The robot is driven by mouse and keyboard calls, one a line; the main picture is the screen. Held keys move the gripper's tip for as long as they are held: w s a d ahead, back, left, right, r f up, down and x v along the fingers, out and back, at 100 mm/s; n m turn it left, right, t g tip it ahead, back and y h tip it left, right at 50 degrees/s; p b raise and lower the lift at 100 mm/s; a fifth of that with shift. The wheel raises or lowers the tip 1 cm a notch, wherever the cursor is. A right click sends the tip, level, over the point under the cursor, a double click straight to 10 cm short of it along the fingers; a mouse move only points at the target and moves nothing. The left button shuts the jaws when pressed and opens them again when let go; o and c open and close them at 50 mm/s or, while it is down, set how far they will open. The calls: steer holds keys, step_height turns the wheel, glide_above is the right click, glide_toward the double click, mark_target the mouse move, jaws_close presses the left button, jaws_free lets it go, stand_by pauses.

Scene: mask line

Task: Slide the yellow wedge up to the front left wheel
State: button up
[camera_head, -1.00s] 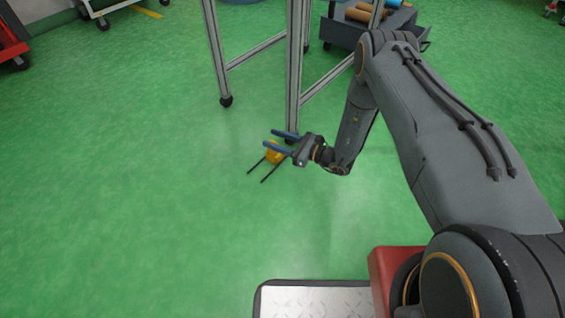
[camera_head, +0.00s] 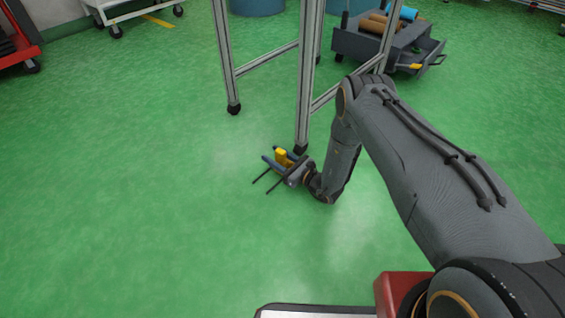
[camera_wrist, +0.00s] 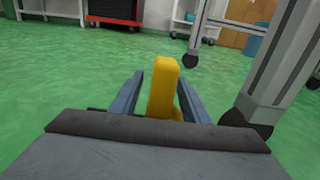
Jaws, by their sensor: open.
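The yellow wedge (camera_head: 281,157) stands on the green floor close to the nearest leg of a metal frame. It also shows upright in the wrist view (camera_wrist: 163,86). My gripper (camera_head: 270,154) is low at the floor with its blue-grey fingers open, one on each side of the wedge. The wrist view shows small gaps between wedge and fingers (camera_wrist: 158,82). The nearest leg ends in a dark wheel (camera_head: 301,149), just beyond and right of the gripper; the wrist view shows it to the right (camera_wrist: 246,119). A second wheel (camera_head: 234,109) is farther left.
The metal frame's legs (camera_head: 305,75) rise beside my arm. A grey cart (camera_head: 385,45) with rolls stands behind it. A white trolley (camera_head: 130,14) and a red cart (camera_head: 15,45) are at the far left. The green floor at left and front is clear.

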steer(key=shift+w+a, duration=0.2)
steer(key=shift+a, duration=0.1)
jaws_close()
steer(key=shift+w+d, duration=0.1)
steer(key=shift+w+d+b, duration=0.4)
steer(key=shift+w+d, duration=0.15)
steer(key=shift+w, duration=0.2)
steer(key=shift+w+d+b, duration=0.45)
steer(key=shift+w+d, duration=0.15)
steer(key=shift+w, duration=0.25)
stand_by(0.9)
jaws_free()
